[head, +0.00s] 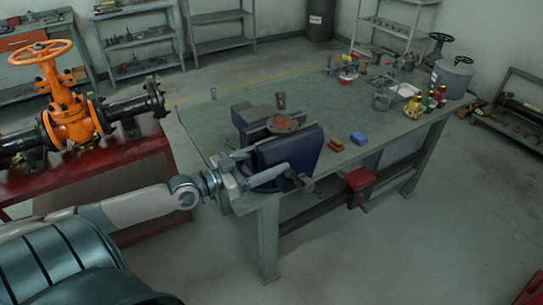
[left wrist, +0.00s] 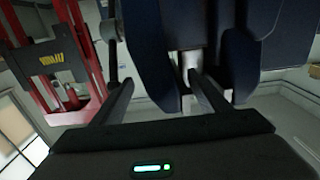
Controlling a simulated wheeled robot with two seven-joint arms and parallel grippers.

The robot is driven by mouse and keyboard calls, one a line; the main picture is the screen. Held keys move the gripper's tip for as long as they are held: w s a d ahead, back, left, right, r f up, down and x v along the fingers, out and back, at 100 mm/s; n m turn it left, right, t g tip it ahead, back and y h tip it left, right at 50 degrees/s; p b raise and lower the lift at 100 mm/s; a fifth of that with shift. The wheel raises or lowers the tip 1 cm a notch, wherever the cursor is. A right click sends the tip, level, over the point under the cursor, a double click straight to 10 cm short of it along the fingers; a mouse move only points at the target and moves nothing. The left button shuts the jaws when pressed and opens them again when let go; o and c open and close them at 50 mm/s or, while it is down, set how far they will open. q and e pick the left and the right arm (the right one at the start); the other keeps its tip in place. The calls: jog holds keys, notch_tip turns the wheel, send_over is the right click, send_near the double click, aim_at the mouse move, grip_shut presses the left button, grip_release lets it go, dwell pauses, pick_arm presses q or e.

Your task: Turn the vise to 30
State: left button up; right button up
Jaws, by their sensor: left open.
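The dark blue vise (head: 305,150) is mounted at the near left corner of the grey workbench. A round, rust-coloured piece (head: 284,124) sits on top of it. My left gripper (head: 266,162) is at the vise's near left side, with its fingers spread and pointing toward it. In the left wrist view the vise body (left wrist: 155,50) fills the space ahead of my open left gripper (left wrist: 155,88). A pale metal shaft (left wrist: 188,65) shows beside the right finger. A dark rod (left wrist: 111,40) shows near the left fingertip; contact cannot be told. My right gripper is out of view.
An orange gate valve (head: 70,115) stands on a red stand (head: 110,165) at left. Open floor lies in front of the bench.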

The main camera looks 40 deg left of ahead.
pick_arm(q)
jog(key=shift+w+d, duration=0.25)
jog(key=shift+w, duration=0.2)
jog(key=c, duration=1.2)
jog(key=shift+c, duration=0.2)
jog(key=shift+r, duration=0.1)
